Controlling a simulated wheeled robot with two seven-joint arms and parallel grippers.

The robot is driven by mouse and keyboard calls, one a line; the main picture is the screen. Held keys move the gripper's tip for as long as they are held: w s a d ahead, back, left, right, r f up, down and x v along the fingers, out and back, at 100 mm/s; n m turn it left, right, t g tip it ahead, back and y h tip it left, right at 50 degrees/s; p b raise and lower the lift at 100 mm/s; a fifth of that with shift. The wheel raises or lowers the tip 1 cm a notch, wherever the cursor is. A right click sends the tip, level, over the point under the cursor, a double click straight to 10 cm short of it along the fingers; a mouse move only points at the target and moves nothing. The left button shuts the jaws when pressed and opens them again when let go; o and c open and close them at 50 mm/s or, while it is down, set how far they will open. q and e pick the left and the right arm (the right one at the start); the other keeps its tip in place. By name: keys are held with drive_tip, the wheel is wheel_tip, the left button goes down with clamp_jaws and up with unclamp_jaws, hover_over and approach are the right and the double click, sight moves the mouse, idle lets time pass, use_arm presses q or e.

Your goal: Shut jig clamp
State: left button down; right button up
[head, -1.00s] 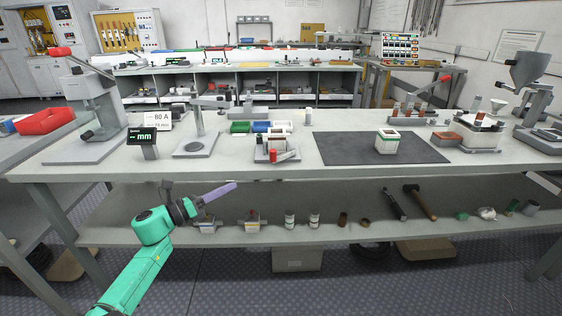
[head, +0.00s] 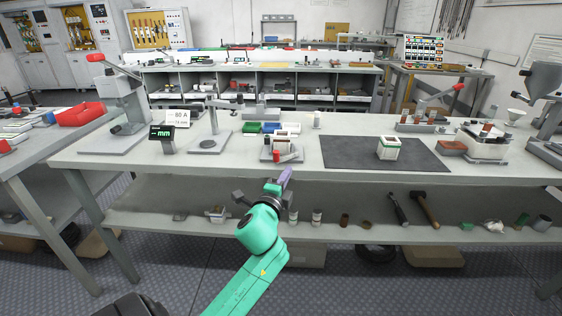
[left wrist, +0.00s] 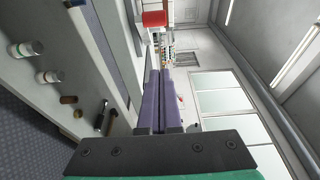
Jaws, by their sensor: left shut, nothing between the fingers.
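A small grey fixture with a white block and a short red handle (head: 285,157), which looks like the jig with its clamp, stands at the front middle of the workbench (head: 240,165). Whether the clamp is open or shut is too small to tell. My left gripper (head: 287,173) is just in front of and below it, at the bench's front edge, with its purple fingers pointing toward it. In the left wrist view the fingers (left wrist: 158,75) lie together with nothing between them. A red part (left wrist: 154,19) shows beyond their tips. My right gripper is not in view.
A dark mat (head: 345,153) with a white-and-green box (head: 388,148) lies to the right. A gauge stand (head: 210,143) and display (head: 162,133) are left. The lower shelf (head: 330,232) holds cans, a hammer and other items.

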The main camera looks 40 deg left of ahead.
sight(278, 161)
use_arm(q)
drive_tip(key=w+a, duration=0.1)
drive_tip(key=a, duration=0.1)
drive_tip(key=w+a, duration=0.2)
drive_tip(key=a, duration=0.1)
drive_tip(key=shift+w+a+p, duration=0.3)
drive_tip(key=shift+w+p, duration=0.1)
drive_tip(key=shift+a, duration=0.1)
drive_tip(key=shift+a+r+h+p, duration=0.1)
drive_tip(key=shift+a+h+p, duration=0.05)
drive_tip(key=shift+h+p, duration=0.2)
drive_tip(key=shift+a+m, duration=0.15)
drive_tip(key=shift+m, duration=0.25)
